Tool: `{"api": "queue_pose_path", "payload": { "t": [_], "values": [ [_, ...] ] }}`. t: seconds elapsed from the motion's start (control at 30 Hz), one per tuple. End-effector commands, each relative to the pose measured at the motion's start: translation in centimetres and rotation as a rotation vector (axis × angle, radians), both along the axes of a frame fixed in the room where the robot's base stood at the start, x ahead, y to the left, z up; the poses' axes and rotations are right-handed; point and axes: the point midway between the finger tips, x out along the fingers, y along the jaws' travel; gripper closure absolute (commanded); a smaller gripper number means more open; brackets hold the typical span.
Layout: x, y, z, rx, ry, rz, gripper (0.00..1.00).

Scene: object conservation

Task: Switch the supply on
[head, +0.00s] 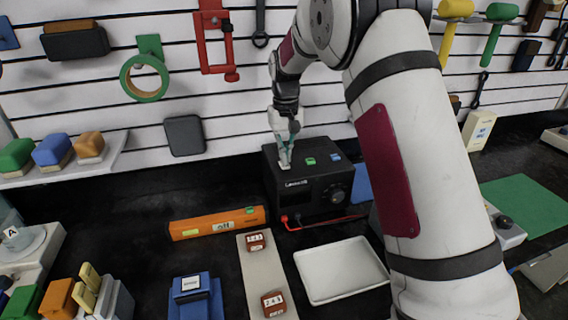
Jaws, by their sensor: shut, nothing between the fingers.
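The supply is a black box (290,196) on the dark bench below the slatted wall. Its top carries a green button (310,161), a blue button (336,157) and a pale piece at the left under my gripper. Its front has a round knob (337,194) and a light label. My gripper (285,161) is shut and points down, its tips at or just above the pale piece on the top left. I cannot tell whether they touch. A red lead (325,222) runs from the front of the supply.
An orange level-like bar (191,228) lies left of the supply. A white tray (312,300) sits in front, beside a pale strip (246,276) with two brown blocks. A blue device (190,308) stands at the front. A shelf with colored blocks (85,165) is at left.

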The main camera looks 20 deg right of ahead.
Motion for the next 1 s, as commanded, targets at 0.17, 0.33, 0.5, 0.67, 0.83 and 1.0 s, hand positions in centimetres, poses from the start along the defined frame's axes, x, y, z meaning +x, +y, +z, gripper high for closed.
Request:
{"api": "queue_pose_path", "payload": {
  "t": [0.17, 0.33, 0.5, 0.67, 0.83, 1.0],
  "values": [
    [0.0, 0.0, -0.3, 0.0, 0.0, 0.0, 1.0],
    [0.0, 0.0, -0.5, 0.0, 0.0, 0.0, 1.0],
    [0.0, 0.0, -0.8, 0.0, 0.0, 0.0, 1.0],
    [0.0, 0.0, -1.0, 0.0, 0.0, 0.0, 1.0],
    [0.0, 0.0, -1.2, 0.0, 0.001, 0.0, 1.0],
    [0.0, 0.0, -1.4, 0.0, 0.001, 0.0, 1.0]
  ]
}}
